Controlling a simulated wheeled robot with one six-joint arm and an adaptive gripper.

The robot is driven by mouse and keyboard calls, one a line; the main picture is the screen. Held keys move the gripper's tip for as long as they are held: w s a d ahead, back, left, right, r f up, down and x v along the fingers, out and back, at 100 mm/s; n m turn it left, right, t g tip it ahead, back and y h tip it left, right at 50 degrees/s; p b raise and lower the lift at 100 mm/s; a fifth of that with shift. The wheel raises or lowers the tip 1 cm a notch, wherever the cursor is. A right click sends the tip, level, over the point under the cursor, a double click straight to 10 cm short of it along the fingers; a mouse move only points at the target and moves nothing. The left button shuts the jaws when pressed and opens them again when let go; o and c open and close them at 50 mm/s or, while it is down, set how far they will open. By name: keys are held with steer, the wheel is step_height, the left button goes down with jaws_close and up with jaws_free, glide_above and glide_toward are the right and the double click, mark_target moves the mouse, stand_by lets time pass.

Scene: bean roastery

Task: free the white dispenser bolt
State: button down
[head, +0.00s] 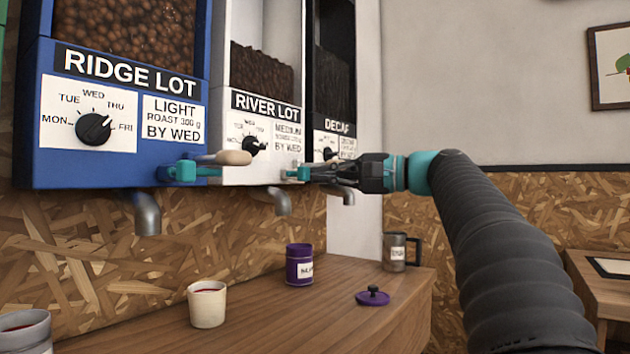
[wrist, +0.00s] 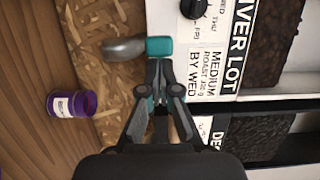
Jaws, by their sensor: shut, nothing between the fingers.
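The white RIVER LOT dispenser (head: 264,130) hangs between the blue and black ones. Its teal bolt block (head: 297,172) shows at its lower front, and in the wrist view (wrist: 160,47) beside the metal spout (wrist: 124,49). My gripper (head: 312,173) is shut and empty, its fingertips close at the block's right side; I cannot tell whether they touch. In the wrist view the fingers (wrist: 159,64) lie over the bolt area. A little tan shows behind them; most of the bolt's handle is hidden.
The blue RIDGE LOT dispenser (head: 125,115) has a teal bolt with a tan handle (head: 233,158) close left. The black DECAF dispenser (head: 334,120) is right. Below, the counter (head: 260,325) holds a cream cup (head: 207,307), purple canister (head: 299,265), purple lid (head: 372,296) and grey mug (head: 395,253).

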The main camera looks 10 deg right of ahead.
steer(key=shift+s+a, duration=0.15)
steer(key=shift+s, duration=0.1)
steer(key=p+v, duration=0.1)
steer(key=v, duration=0.9)
steer(key=shift+p, duration=0.3)
steer(key=shift+f, duration=0.15)
